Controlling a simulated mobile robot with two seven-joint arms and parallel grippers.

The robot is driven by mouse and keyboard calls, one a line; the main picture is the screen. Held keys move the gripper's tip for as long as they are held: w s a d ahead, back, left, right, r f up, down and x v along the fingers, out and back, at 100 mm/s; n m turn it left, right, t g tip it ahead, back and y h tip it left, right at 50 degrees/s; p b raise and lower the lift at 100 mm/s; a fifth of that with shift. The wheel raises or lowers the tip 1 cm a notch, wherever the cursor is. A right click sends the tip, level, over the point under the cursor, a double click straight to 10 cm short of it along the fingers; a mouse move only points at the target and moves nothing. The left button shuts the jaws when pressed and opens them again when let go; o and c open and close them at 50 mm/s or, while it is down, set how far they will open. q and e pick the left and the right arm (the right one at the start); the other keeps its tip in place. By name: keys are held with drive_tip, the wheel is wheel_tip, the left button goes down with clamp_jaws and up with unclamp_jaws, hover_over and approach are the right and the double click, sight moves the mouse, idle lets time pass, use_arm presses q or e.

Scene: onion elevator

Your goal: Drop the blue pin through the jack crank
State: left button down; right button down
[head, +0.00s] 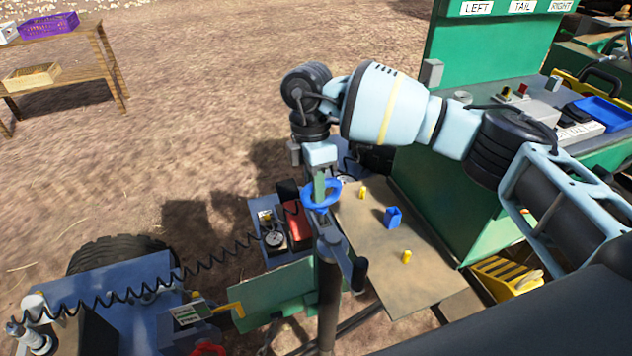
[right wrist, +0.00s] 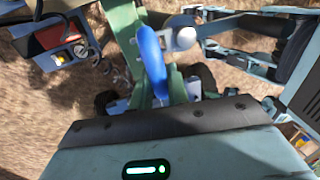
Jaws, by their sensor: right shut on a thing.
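The blue pin (head: 333,190) shows as a blue ring at the top of the jack. My right gripper (head: 320,188) points down from above and is shut on it. In the right wrist view the blue ring (right wrist: 152,62) is seen nearly edge-on among green parts. The jack crank (head: 330,238) is the grey piece on top of the dark upright post (head: 327,305), just below the ring. The pin's shaft and the crank hole are hidden, so I cannot tell whether the pin is in the hole. My left gripper is not in view.
A brown board (head: 385,250) right of the jack carries a blue cup (head: 393,217) and yellow pieces. A red box (head: 297,222) and gauge sit left of the post. A coiled black cable (head: 150,288) runs left. The green machine (head: 440,185) stands at right.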

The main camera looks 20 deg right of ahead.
drive_tip(key=shift+f, duration=1.05)
drive_tip(key=c, duration=0.9)
unclamp_jaws()
drive_tip(key=shift+r, duration=0.1)
drive_tip(key=shift+r, duration=3.4)
